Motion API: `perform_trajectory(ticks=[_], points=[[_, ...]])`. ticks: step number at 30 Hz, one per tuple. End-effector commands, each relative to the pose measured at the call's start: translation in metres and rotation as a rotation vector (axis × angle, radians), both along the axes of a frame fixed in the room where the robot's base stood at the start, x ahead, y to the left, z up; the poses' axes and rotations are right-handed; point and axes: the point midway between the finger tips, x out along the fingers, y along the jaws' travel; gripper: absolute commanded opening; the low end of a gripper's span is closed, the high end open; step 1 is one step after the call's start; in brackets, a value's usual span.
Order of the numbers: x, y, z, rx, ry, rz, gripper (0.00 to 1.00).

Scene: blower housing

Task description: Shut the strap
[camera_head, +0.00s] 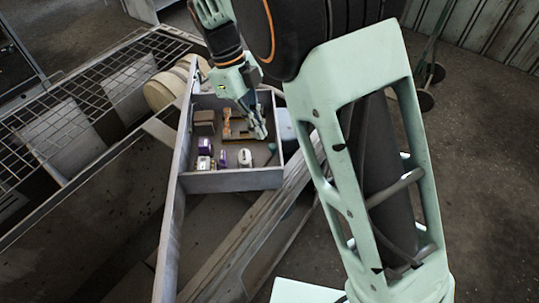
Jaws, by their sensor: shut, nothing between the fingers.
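My gripper (261,132) reaches down from the top into a grey open box (232,181). Its fingers are together with nothing between them, near the right inner side of the box. An orange-brown piece (227,124) stands just left of the fingers. A flat yellow-brown bar (239,140) lies below it, its right end close to the fingertips. I cannot make out which part is the strap, or whether it is open or shut. Whether my fingers touch anything is too small to tell.
The box also holds brown blocks (204,120), purple-and-white small packs (205,147) and a white rounded item (245,158). A wire rack (85,92) and pale round discs (165,90) are at left.

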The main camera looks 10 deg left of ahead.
Motion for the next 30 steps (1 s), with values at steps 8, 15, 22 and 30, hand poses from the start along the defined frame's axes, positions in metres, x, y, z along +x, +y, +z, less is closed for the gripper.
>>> perform_trajectory(ticks=[8, 15, 22, 30], points=[[-0.001, -0.004, -0.008, -0.002, 0.002, 0.0, 0.0], [-0.006, -0.017, -0.047, -0.002, 0.003, -0.001, 0.0], [-0.009, -0.028, -0.081, -0.001, 0.001, 0.0, 0.0], [-0.01, -0.032, -0.094, 0.001, 0.0, 0.001, 0.0]])
